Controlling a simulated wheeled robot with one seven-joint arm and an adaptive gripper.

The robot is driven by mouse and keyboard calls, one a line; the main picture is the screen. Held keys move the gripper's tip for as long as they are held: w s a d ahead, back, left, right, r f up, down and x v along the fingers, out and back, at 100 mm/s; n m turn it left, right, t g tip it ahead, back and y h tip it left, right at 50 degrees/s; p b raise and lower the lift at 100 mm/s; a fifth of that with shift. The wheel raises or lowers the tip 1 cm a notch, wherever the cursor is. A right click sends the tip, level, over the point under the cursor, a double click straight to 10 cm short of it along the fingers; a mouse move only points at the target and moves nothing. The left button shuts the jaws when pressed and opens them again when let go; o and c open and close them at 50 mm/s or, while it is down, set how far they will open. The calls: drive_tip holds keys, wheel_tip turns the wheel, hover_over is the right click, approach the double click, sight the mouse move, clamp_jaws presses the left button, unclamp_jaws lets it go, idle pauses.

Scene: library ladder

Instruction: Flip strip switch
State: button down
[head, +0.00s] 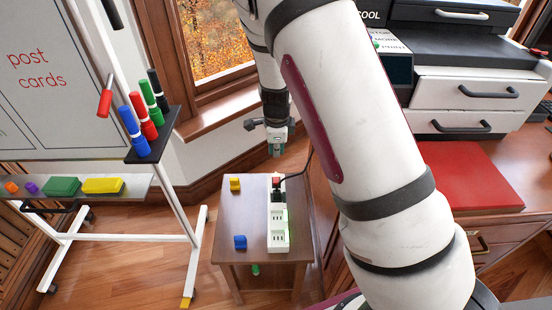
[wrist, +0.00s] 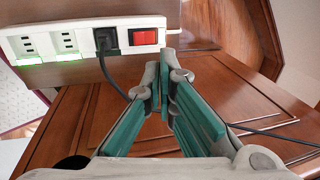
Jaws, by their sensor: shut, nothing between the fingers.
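A white power strip (head: 278,236) lies along a small wooden side table (head: 243,200), with sockets and a green glow at its edge. Its red rocker switch (head: 277,181) is at the far end; it also shows in the wrist view (wrist: 144,38), beside a black plug (wrist: 106,40) with a cable. My gripper (head: 275,151) hangs beyond the table's far edge in the head view. In the wrist view my gripper (wrist: 167,58) is shut and empty, its tips just below and right of the switch in the picture. I cannot tell whether they touch it.
A whiteboard stand with markers (head: 142,125) is at left. A red mat (head: 465,178) and a printer (head: 470,95) are at right.

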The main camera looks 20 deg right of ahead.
drive_tip(key=shift+w+v, duration=0.2)
drive_tip(key=shift+v, duration=1)
drive_tip(key=shift+d, duration=0.1)
